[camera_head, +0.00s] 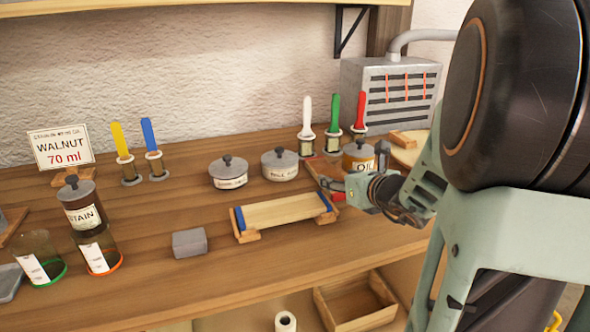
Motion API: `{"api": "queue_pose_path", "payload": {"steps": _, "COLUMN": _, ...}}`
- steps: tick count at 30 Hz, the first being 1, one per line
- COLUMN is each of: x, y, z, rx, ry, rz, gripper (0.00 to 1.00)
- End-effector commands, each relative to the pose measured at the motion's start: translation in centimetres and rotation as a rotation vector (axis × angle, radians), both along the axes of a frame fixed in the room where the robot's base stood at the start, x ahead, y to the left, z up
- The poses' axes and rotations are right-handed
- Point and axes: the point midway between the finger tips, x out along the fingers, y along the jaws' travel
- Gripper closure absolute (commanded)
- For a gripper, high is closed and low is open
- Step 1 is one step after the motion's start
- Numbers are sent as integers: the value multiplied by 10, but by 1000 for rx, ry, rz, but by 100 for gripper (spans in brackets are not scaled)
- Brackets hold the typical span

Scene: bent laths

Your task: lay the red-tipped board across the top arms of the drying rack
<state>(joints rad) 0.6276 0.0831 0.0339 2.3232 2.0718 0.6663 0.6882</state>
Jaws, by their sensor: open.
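My gripper (342,190) reaches in from the right, low over the bench, its jaws pointing left. It is open. A small red patch (339,197) shows right at the fingertips; it may be an end of the red-tipped board, but most of that piece is hidden by my gripper. A pale board with blue tips (280,212) lies on low wooden supports (247,236) just left of my gripper. A wooden piece (323,168) shows behind the gripper, partly hidden. I cannot tell whether it belongs to the drying rack, and no rack with top arms is clearly visible.
Two lidded pots (280,165) and an oil jar (358,157) stand behind the gripper. Brushes with coloured handles (333,125) stand farther back. A grey block (189,243) and glass jars (100,250) are to the left. The front bench strip is clear.

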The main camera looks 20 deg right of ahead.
Motion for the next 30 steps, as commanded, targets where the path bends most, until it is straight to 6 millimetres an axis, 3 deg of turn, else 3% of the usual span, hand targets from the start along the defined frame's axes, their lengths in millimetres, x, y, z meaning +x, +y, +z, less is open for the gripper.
{"api": "queue_pose_path", "payload": {"steps": 14, "x": 51, "y": 2, "z": -21, "rx": 1, "ry": 1, "rz": 0, "gripper": 49}}
{"api": "queue_pose_path", "payload": {"steps": 23, "x": 56, "y": 2, "z": -21, "rx": 0, "ry": 1, "rz": 0, "gripper": 49}}
{"api": "queue_pose_path", "payload": {"steps": 30, "x": 56, "y": 2, "z": -21, "rx": 0, "ry": 1, "rz": -1, "gripper": 74}}
